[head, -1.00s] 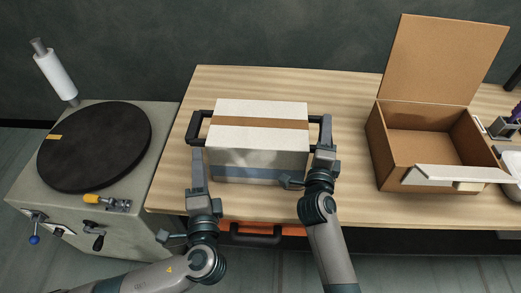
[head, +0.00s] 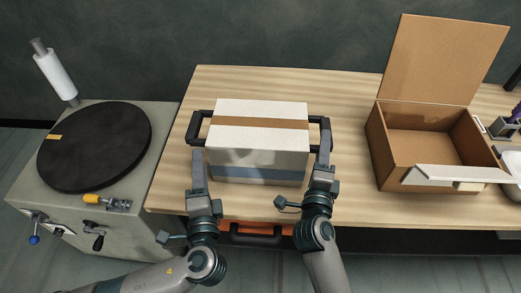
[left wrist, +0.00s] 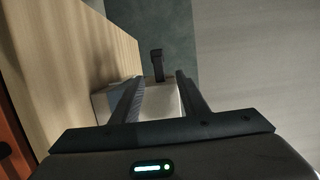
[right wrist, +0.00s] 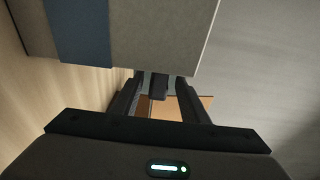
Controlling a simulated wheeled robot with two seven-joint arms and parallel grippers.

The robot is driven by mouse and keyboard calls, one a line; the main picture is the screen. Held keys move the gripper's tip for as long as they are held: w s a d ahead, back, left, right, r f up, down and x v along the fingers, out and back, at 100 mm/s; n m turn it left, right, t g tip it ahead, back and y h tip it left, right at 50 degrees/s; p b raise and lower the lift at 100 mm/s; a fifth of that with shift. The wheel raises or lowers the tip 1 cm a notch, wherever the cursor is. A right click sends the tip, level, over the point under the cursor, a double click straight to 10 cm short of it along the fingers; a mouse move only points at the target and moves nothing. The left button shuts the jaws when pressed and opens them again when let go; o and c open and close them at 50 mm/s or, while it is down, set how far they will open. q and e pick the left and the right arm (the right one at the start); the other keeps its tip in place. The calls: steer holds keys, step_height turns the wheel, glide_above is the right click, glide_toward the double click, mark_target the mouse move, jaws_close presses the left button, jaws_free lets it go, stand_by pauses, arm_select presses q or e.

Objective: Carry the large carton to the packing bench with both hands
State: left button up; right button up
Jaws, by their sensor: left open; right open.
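The large carton (head: 258,158) is white and grey with a brown tape strip on top and a blue band low on its front. It sits on the wooden bench, with a black handle on its left side (head: 193,126) and another on its right side (head: 326,132). My left gripper (head: 198,158) is open just in front of the left handle, which shows beyond the fingers in the left wrist view (left wrist: 157,64). My right gripper (head: 323,160) is open just in front of the right handle, which shows between its fingers in the right wrist view (right wrist: 158,85).
An open brown box (head: 390,160) stands on the wooden bench (head: 345,100) to the right, its lid raised. A machine with a black turntable (head: 95,147) and a white roll (head: 55,75) stands at the left. An orange case with a black handle (head: 257,236) is below the bench's front edge.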

steer(key=v, duration=0.6)
steer(key=shift+s, duration=0.15)
stand_by(0.5)
